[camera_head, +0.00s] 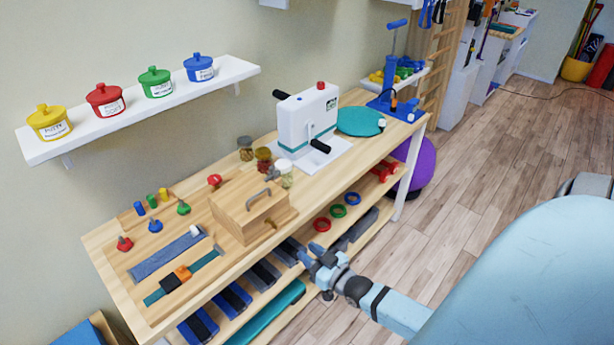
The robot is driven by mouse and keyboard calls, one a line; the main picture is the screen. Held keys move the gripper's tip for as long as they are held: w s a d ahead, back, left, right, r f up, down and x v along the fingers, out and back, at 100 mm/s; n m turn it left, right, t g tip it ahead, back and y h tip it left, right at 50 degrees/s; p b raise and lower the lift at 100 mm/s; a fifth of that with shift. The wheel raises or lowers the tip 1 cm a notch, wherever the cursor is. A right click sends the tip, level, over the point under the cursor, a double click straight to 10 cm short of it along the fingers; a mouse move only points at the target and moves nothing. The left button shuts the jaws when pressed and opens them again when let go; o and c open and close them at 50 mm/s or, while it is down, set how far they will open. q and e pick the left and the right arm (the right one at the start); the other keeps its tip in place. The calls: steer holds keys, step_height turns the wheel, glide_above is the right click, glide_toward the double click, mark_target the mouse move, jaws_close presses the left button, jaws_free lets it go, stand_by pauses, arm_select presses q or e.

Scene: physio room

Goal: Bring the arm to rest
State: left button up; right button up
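My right gripper (309,252) is in front of the wooden workbench (340,188), near its front edge and above the level of the lower shelf. Its arm reaches in from the lower right. Its two blue fingertips look spread apart, with nothing seen between them. It looks clear of the objects on the bench top. My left gripper is not in view.
On the bench are a wooden box (232,220), a white hand-crank machine (305,118), a teal disc (358,121) and a pegboard. The lower shelf holds weights and coloured rings. Floor (500,150) to the right is open.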

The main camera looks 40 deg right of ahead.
stand_by(0.3)
steer(key=s+a+r+n+g+y+p, duration=0.1)
steer(key=s+a+g+p, duration=0.4)
steer(key=s+a, duration=0.9)
steer(key=a+n+g+y, duration=0.1)
steer(key=a+g, duration=0.1)
steer(key=a, duration=0.2)
steer(key=shift+r, duration=0.2)
